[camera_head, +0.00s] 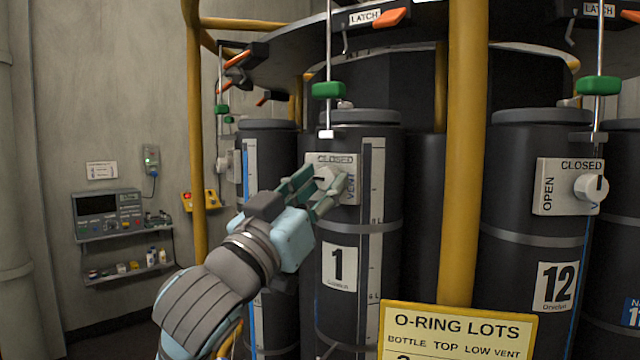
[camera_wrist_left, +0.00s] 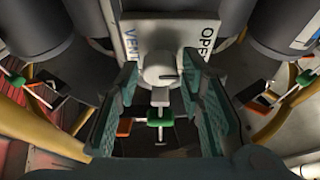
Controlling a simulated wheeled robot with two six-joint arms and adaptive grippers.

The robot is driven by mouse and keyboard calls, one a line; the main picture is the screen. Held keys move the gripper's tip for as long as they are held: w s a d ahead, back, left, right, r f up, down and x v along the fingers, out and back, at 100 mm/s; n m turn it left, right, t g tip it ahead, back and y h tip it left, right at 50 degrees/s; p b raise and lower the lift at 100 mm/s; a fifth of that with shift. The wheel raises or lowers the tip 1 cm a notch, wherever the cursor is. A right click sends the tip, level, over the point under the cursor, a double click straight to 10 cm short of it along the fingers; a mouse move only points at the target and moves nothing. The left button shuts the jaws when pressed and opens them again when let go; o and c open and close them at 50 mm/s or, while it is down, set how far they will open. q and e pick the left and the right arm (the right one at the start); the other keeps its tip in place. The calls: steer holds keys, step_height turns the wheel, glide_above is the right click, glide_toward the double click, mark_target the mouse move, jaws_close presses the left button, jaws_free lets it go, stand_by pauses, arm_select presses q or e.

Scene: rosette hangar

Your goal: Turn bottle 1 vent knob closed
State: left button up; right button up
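Bottle 1 (camera_head: 338,268) is a dark upright cylinder with a white "1" label. Its vent plate (camera_head: 350,160) shows CLOSED along the top and VENT at the right side. The wrist view shows OPEN and VENT on this plate (camera_wrist_left: 185,28). The round white vent knob (camera_head: 325,177) shows in the left wrist view (camera_wrist_left: 160,68) with a dark mark towards the OPEN side. My left gripper (camera_head: 322,187) is open, its green fingers one on each side of the knob; it also shows in the wrist view (camera_wrist_left: 160,85). I cannot tell whether they touch the knob. My right gripper is not in view.
A green-handled rod (camera_head: 328,90) hangs above bottle 1. A yellow O-ring sign (camera_head: 458,335) is at front. A wall shelf (camera_head: 128,272) stands left.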

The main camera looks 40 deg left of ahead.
arm_select(q)
steer(key=shift+w, duration=0.15)
jaws_close()
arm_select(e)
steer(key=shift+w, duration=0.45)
